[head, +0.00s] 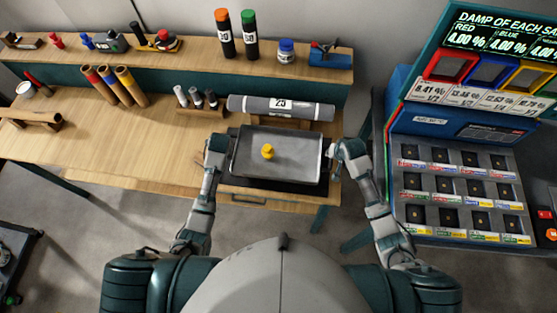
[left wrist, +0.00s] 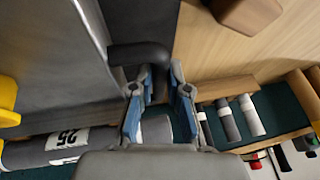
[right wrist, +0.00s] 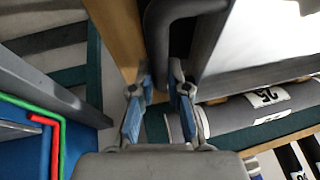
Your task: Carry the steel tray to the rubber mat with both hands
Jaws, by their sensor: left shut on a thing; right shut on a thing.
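The steel tray (head: 300,172) is a grey rectangle at the front of the bench, with a yellow knobbed piece (head: 267,152) standing on it. A dark flat strip, seemingly the rubber mat (head: 280,187), shows beyond the tray's near edge; the rest of it is hidden. I cannot tell whether the tray touches it. My left gripper (head: 219,146) is shut on the tray's left handle, black in the left wrist view (left wrist: 140,55). My right gripper (head: 335,150) is shut on the right handle, dark in the right wrist view (right wrist: 160,35).
A grey roll (head: 312,109) labelled 25 lies in a cradle just behind the tray. Small grey rolls (head: 196,97) and brown tubes (head: 112,86) stand to the left. The front left bench top is clear. A blue sample cabinet (head: 460,185) stands at right.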

